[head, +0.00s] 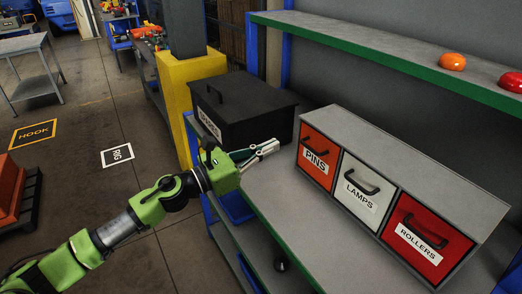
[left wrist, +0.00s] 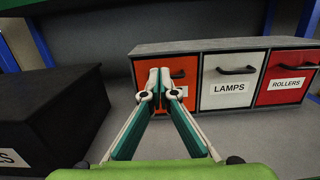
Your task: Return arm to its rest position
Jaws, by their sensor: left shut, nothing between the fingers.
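My left arm, green and grey, reaches in from the lower left of the head view. Its gripper (head: 268,151) is shut and empty, above the grey workbench, between the black lidded box and the drawer unit. In the left wrist view the gripper's fingertips (left wrist: 160,78) meet in front of the orange PINS drawer (left wrist: 184,72), hiding part of its front and label. I cannot tell from the views how far the fingertips are from the drawer. My right gripper is not in view.
The drawer unit (head: 405,160) has PINS, LAMPS (head: 361,190) and ROLLERS (head: 427,238) drawers, all closed. A black box (head: 243,105) stands left of it. A shelf (head: 390,52) with orange and red domes runs above. A yellow pillar (head: 186,85) stands behind.

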